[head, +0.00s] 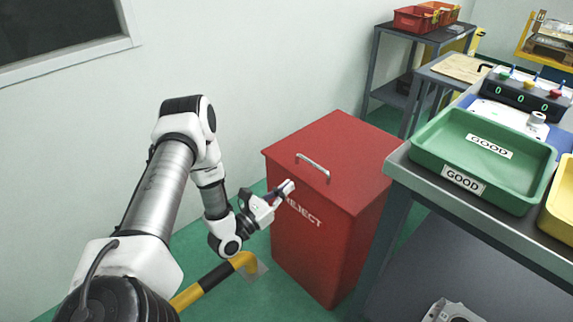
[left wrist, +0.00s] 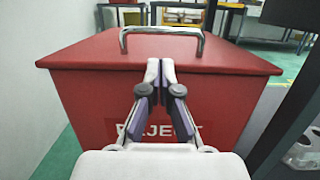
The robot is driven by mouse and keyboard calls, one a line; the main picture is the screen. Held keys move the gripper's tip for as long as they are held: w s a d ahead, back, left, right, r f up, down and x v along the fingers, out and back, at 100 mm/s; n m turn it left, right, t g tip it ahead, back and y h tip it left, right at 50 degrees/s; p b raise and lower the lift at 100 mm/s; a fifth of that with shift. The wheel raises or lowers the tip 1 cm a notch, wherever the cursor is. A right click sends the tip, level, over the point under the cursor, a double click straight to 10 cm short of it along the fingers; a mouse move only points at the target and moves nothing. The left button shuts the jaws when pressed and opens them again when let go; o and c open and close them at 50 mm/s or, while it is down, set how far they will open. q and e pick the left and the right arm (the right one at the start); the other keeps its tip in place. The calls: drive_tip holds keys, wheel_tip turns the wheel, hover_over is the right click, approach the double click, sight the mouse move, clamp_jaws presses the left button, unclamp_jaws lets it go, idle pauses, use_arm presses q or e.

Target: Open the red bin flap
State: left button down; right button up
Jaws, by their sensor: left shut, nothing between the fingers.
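The red reject bin (head: 318,240) stands on the floor against the wall, with its flat red flap (head: 335,150) down on top. A metal handle (head: 313,165) is fixed on the flap. In the left wrist view the bin (left wrist: 90,105), the flap (left wrist: 100,58) and the handle (left wrist: 162,33) show straight ahead. My left gripper (head: 288,187) is shut and empty in front of the bin's front face, near the flap's front edge. In the left wrist view its fingertips (left wrist: 160,66) appear just below the handle, apart from it. My right gripper is not in view.
A grey table (head: 480,225) stands close to the bin's right, bearing a green tray (head: 480,160) marked GOOD and part of a yellow tray (head: 560,205). A yellow-black floor rail (head: 215,278) runs below my left arm. A metal casting (head: 452,311) lies under the table.

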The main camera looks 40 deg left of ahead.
sight(303, 177)
use_arm(q)
drive_tip(key=x, duration=0.7)
drive_tip(key=shift+w+f+b, duration=0.1)
drive_tip(key=shift+w+b, duration=0.05)
drive_tip(key=shift+b, duration=0.15)
